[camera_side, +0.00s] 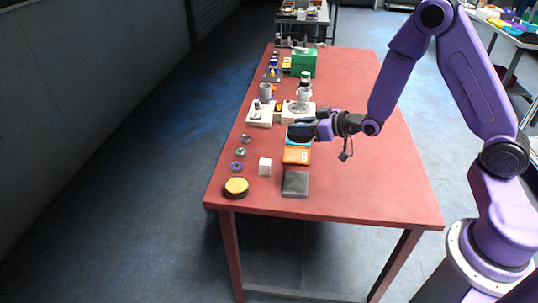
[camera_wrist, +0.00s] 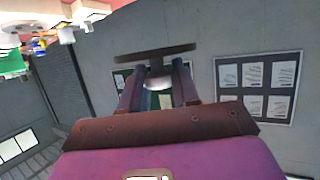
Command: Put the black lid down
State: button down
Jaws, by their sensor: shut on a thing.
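My gripper (camera_side: 316,128) is over the table, reaching in from the right and pointing left. In the wrist view, my gripper (camera_wrist: 158,82) has its two fingers on either side of a pale knob at the middle of the dark lid (camera_wrist: 135,55). The lid is seen edge-on as a thin disc across the fingertips, apart from the wall behind. In the side view, the dark lid (camera_side: 298,131) shows at the end of the gripper, above a teal box (camera_side: 298,142); the gap below it is hard to tell.
An orange case (camera_side: 296,156) and a dark grey slab (camera_side: 295,184) lie in front. A white cube (camera_side: 265,167), a round yellow-topped tin (camera_side: 236,187) and small rings stand left. Pale machines (camera_side: 260,113) stand behind. The red table (camera_side: 365,180) is clear at right.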

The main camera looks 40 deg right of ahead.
jog(key=shift+w+f+y, duration=0.2)
jog(key=shift+w+y, duration=0.1)
jog(key=shift+w, duration=0.15)
jog(key=w+f, duration=0.3)
jog(key=w, duration=0.1)
jog(key=w+f, duration=0.3)
jog(key=w, duration=0.1)
jog(key=w+f, duration=0.3)
jog(key=w, duration=0.1)
jog(key=shift+w+a, duration=0.4)
jog(key=f, duration=0.3)
jog(key=shift+w+f, duration=0.1)
jog(key=shift+w, duration=0.2)
jog(key=shift+f, duration=0.25)
jog(key=shift+f, duration=0.35)
jog(key=shift+f, duration=0.25)
